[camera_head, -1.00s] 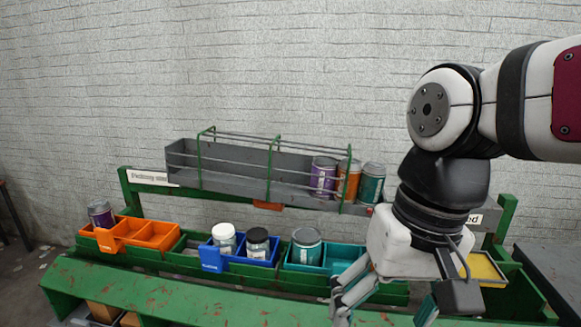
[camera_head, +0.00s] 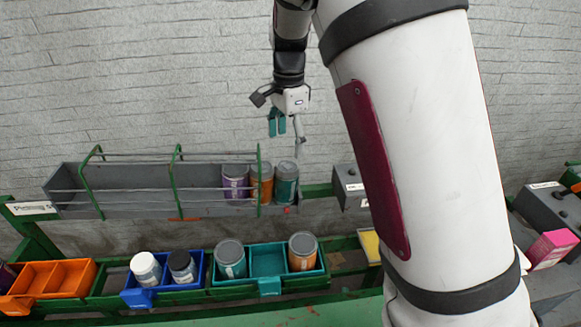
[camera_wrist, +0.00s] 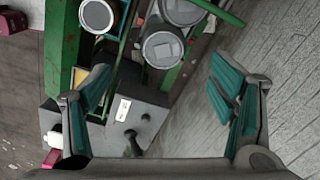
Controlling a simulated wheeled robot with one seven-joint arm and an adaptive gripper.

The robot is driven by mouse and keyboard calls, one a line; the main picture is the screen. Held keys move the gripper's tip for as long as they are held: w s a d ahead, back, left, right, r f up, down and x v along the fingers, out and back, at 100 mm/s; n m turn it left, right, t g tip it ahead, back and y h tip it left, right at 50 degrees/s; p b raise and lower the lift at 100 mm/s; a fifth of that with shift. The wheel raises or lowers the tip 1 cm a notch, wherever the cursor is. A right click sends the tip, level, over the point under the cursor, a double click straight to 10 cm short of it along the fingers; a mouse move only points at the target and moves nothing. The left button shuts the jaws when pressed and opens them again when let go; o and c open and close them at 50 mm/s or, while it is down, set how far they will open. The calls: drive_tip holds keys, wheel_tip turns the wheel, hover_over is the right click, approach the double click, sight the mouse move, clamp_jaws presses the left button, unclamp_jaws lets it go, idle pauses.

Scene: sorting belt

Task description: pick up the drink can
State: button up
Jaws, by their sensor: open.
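Three labelled cans stand in a row at the right end of the grey rack: a purple can (camera_head: 235,184), an orange can (camera_head: 262,186) and a teal can (camera_head: 286,184). I cannot tell which is the drink can. My gripper (camera_head: 287,134) hangs above the right end of this row, apart from the cans, fingers pointing down, open and empty. In the wrist view its fingers (camera_wrist: 163,88) are spread wide; a round grey can lid (camera_wrist: 163,49) shows beyond them, with another (camera_wrist: 184,9) at the top edge.
The teal tray (camera_head: 268,287) holds a teal can (camera_head: 230,259) and an orange can (camera_head: 302,252). The blue tray (camera_head: 139,298) holds a white-lidded jar (camera_head: 146,268) and a black-lidded jar (camera_head: 182,266). The orange tray (camera_head: 62,280) looks empty. Green rails (camera_head: 259,180) guard the rack.

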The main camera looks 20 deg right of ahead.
sight(288, 166)
drive_tip(key=shift+w+d+f, duration=0.1)
drive_tip(key=shift+w+f, duration=0.1)
drive_tip(key=f, duration=0.7)
drive_tip(key=shift+w+f, duration=0.2)
drive_tip(key=shift+f, duration=0.2)
drive_tip(key=shift+f+p, duration=0.8)
drive_tip(key=shift+f, duration=2.05)
drive_tip(key=shift+c, duration=0.4)
drive_tip(key=c, duration=0.8)
